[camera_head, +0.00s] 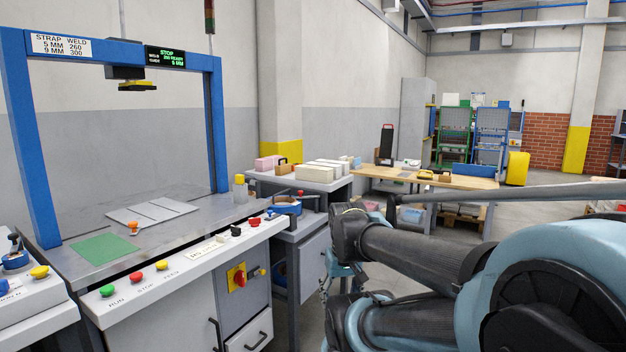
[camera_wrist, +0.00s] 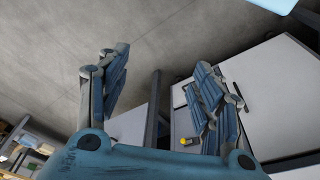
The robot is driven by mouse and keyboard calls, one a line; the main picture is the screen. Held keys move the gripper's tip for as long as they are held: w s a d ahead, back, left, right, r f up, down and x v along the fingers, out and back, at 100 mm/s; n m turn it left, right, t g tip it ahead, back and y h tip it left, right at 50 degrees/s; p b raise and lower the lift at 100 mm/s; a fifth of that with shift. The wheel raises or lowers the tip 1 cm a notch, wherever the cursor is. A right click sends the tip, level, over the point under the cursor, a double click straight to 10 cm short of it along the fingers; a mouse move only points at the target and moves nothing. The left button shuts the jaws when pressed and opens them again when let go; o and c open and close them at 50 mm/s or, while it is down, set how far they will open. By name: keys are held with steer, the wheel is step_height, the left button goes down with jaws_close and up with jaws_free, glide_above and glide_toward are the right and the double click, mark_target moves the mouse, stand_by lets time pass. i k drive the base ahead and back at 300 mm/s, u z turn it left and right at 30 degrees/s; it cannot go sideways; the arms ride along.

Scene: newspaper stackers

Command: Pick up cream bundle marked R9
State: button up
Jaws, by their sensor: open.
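Several cream bundles (camera_head: 318,171) lie side by side in a stack on the grey side table, past the right end of the strapping machine. Their markings are too small to read, so I cannot tell which is R9. My gripper (camera_wrist: 160,85) is open and empty in the wrist view, its blue jointed fingers spread wide. No cream bundle is clearly visible between or near the fingers. In the head view my arm fills the lower right, and the gripper is mostly hidden behind it, below and apart from the bundles.
The strapping machine's blue arch (camera_head: 217,125) and its control panel (camera_head: 180,265) stand at left. A pink stack (camera_head: 266,163) sits left of the bundles. A wooden bench (camera_head: 455,181) stands behind. In the wrist view, a pale cabinet (camera_wrist: 270,95) is close beyond the right finger.

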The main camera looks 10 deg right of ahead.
mark_target(309, 173)
steer(key=u, duration=0.15)
steer(key=k, duration=0.35)
steer(key=z, duration=0.95)
steer(key=i, duration=2.1)
steer(key=u, duration=0.7)
